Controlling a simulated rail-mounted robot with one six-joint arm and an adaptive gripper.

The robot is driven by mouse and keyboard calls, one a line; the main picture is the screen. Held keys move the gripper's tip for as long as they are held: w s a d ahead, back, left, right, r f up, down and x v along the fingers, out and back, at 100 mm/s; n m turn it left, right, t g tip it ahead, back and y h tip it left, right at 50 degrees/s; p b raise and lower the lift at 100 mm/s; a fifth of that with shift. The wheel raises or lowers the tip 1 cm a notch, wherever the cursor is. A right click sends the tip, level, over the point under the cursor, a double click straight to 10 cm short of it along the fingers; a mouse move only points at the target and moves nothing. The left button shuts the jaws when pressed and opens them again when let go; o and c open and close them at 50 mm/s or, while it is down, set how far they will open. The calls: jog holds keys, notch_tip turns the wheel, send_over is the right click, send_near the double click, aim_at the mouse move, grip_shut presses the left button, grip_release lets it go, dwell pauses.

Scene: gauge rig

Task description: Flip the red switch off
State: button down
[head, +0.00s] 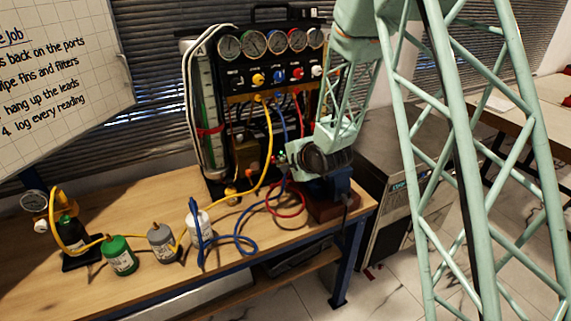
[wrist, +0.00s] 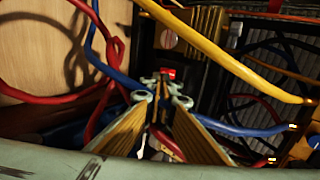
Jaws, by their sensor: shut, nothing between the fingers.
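The red switch (wrist: 169,73) shows in the wrist view as a small lit red patch on a dark panel, just beyond my fingertips. My gripper (wrist: 160,92) is shut and empty, its tips pointing at the switch with a small apparent gap; I cannot tell whether they touch. In the head view my gripper (head: 281,160) is low in front of the gauge rig (head: 258,140), at its right side. The switch cannot be made out clearly there, and its on or off position is too small to tell.
A yellow hose (wrist: 225,58) crosses close above the fingertips; blue (wrist: 105,68) and red (wrist: 50,99) hoses lie left of them. On the wooden bench (head: 135,205) stand a green canister (head: 119,255), a grey one (head: 162,243) and a white one (head: 199,224).

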aim_at(273, 160)
jog(key=b+x, duration=0.1)
jog(key=x, duration=0.5)
jog(key=shift+w+a+f, duration=0.1)
jog(key=shift+w, duration=0.05)
